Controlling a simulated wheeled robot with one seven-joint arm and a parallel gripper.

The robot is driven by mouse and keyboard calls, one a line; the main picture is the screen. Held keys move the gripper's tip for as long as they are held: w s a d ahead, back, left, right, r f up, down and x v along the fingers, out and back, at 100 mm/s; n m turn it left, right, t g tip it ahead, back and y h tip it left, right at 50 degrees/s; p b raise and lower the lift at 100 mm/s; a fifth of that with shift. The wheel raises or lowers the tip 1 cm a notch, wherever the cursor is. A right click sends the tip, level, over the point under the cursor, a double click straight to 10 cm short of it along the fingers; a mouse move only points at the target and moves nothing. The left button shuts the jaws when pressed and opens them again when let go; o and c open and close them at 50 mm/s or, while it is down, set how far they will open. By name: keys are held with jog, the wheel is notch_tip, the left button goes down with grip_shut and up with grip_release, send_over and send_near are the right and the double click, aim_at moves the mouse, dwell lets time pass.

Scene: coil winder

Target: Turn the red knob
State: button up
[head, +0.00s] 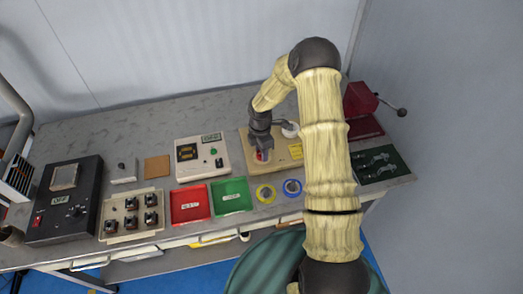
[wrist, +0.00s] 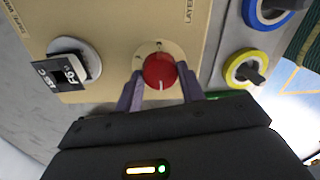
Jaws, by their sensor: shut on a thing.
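The red knob (wrist: 160,70) is round with a white pointer line and sits on a beige panel (wrist: 115,20). In the wrist view the line points down toward my gripper. My gripper (wrist: 160,88) has a purple finger on each side of the knob and is shut on it. In the head view the knob (head: 262,156) shows as a small red patch under my gripper (head: 261,150), on the tan winder board (head: 290,165). My wrist partly hides it there.
A white round part with a black label (wrist: 72,68) is on the same panel. Yellow (head: 265,193) and blue (head: 292,187) rings lie in front of the board. Red (head: 190,204) and green (head: 231,195) trays stand to the left, a white instrument box (head: 202,158) behind them. A dark red press (head: 362,105) stands at right.

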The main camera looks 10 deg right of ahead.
jog(key=o, duration=1)
jog(key=shift+c, duration=0.2)
jog(key=shift+r, duration=0.1)
notch_tip(320, 180, up, 17)
jog(key=w+b, duration=0.1)
jog(key=b, duration=0.1)
jog(key=shift+a+r, duration=0.1)
jog(key=s+r+m+t, duration=0.1)
jog(key=s+r+m, duration=0.1)
jog(key=s+m, duration=0.8)
jog(key=s+r+m+t, duration=0.1)
jog(key=s+m+t, duration=0.1)
jog(key=s+m, duration=0.8)
jog(key=shift+s+r, duration=0.4)
jog(key=shift+s, duration=0.65)
